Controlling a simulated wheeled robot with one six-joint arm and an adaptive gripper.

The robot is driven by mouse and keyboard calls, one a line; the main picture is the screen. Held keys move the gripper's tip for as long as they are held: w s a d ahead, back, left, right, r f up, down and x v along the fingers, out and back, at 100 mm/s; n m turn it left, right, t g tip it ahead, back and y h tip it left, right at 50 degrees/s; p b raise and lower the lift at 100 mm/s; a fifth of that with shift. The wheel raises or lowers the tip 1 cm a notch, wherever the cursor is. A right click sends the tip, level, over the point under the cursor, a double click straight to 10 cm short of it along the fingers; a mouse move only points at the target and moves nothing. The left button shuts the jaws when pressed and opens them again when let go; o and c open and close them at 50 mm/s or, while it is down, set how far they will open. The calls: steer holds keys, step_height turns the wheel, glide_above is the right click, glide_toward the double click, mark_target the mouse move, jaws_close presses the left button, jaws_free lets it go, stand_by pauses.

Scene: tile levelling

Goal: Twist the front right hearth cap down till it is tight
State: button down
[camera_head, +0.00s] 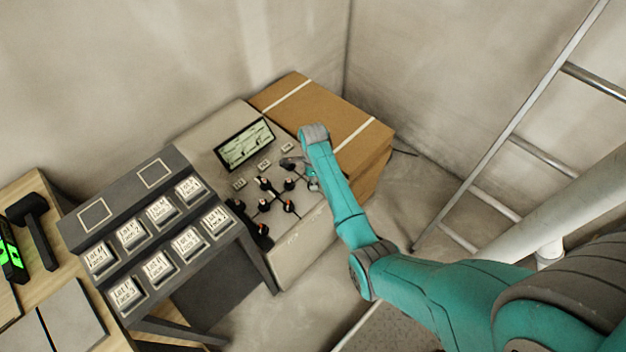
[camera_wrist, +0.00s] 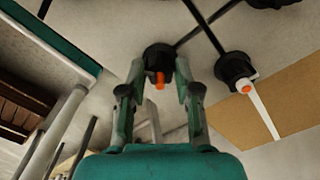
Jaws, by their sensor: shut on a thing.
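My gripper (camera_wrist: 160,65) is shut on a black cap (camera_wrist: 157,54) with an orange stub in the wrist view, one finger on each side. In the head view my gripper (camera_head: 311,178) is low over the right side of the grey hearth block (camera_head: 300,250); the arm partly hides what it holds. Several other black caps with orange tips, such as one at the near side (camera_head: 288,206), stand on the block along dark lines. A neighbouring cap (camera_wrist: 236,70) with a white and orange tip is right of the gripper in the wrist view. I cannot tell how tight the held cap is.
A small display (camera_head: 244,145) and white labels sit behind the caps. A brown box (camera_head: 290,95) stands behind right. A sloped dark panel (camera_head: 150,225) with labelled square keys is at the left. A ladder (camera_head: 510,130) leans at the right.

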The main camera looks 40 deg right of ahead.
steer(key=c, duration=0.8)
jaws_free()
steer(key=shift+r, duration=0.1)
step_height(320, 180, up, 12)
steer(key=shift+f, duration=0.1)
steer(key=shift+f, duration=0.1)
